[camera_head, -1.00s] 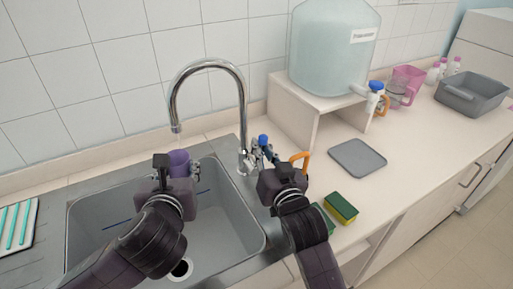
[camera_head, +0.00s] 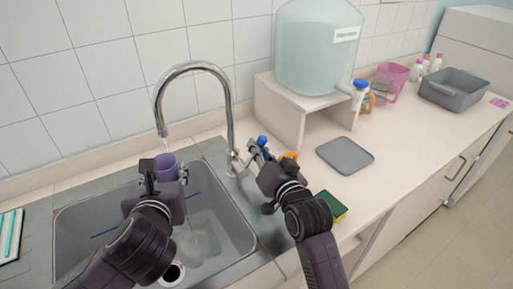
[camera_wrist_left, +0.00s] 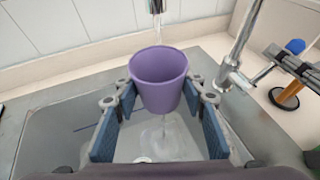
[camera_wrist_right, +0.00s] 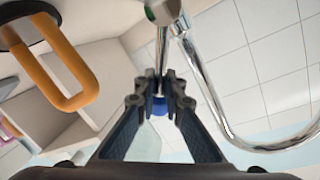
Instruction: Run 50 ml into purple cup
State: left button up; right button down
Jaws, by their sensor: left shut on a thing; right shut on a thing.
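The purple cup (camera_head: 166,167) stands upright over the sink, under the spout of the curved tap (camera_head: 231,110). My left gripper (camera_head: 167,180) is shut on its sides. In the left wrist view the cup (camera_wrist_left: 158,85) shows its open mouth below the spout (camera_wrist_left: 156,6), with a thin clear stream coming down. The level inside cannot be read. My right gripper (camera_head: 262,152) is shut on the tap's lever (camera_wrist_left: 262,74), beside a blue knob (camera_head: 262,141). The blue piece also shows between its fingertips in the right wrist view (camera_wrist_right: 159,106).
A clear, water-like patch (camera_head: 198,238) shows in the grey sink (camera_head: 232,225). An orange handle (camera_wrist_right: 72,80) is close to my right gripper. A large water tank (camera_head: 312,50), grey mat (camera_head: 345,155), sponge (camera_head: 331,205), pink jug (camera_head: 392,78) and grey tub (camera_head: 455,90) stand right.

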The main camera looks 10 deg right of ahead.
jog(key=c, duration=2)
grip_release()
jog(key=v, duration=1.2)
